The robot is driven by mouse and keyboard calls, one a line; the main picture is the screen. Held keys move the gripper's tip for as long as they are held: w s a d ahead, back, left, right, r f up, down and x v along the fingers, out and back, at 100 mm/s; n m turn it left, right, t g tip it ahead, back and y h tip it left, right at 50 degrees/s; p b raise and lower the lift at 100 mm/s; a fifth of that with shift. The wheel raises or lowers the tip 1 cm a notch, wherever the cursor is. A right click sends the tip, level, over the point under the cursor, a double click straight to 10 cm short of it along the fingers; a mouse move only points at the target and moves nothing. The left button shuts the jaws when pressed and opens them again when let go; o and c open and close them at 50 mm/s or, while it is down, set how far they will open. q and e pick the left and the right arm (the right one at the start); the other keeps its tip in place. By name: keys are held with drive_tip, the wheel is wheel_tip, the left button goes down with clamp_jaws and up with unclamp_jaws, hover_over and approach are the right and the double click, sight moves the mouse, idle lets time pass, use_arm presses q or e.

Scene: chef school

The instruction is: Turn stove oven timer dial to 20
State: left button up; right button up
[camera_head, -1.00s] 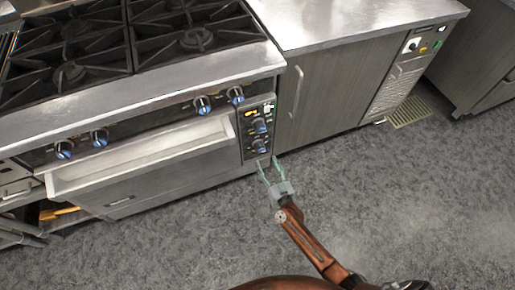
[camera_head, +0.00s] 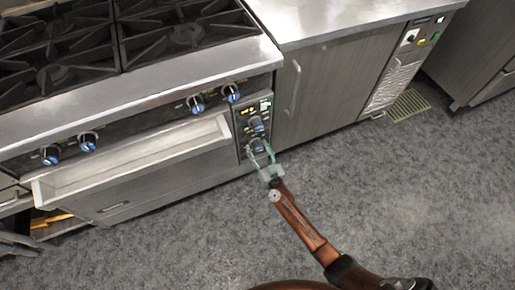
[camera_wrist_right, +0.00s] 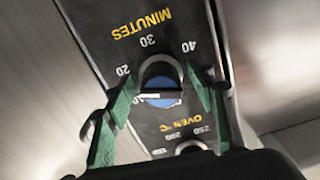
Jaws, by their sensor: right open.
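The stove's timer dial (camera_wrist_right: 162,85) is a blue and black knob under the yellow MINUTES label in the right wrist view, with 20, 30 and 40 printed around it. A white mark crosses its blue face; I cannot tell which number it points to. My right gripper (camera_wrist_right: 160,92) is open, its green fingers on either side of the dial; contact is unclear. In the head view my right gripper (camera_head: 262,155) is at the lower dial (camera_head: 256,146) of the control panel (camera_head: 240,128). My left gripper is not in view.
Another dial (camera_head: 256,124) sits above on the panel. Several blue burner knobs (camera_head: 88,141) line the stove front over a protruding drawer (camera_head: 130,160). A cabinet (camera_head: 320,95) stands to the right. The grey floor in front is clear.

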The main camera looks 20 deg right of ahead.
drive_tip(key=shift+c, duration=0.7)
drive_tip(key=c, duration=1)
drive_tip(key=shift+m+p, duration=0.3)
drive_tip(key=shift+m, duration=0.5)
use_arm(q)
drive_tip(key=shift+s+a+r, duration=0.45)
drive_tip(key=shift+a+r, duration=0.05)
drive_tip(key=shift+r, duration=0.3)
use_arm(e)
drive_tip(key=o, duration=1.1)
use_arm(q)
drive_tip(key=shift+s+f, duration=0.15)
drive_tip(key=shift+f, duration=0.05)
use_arm(e)
drive_tip(key=shift+o, duration=0.2)
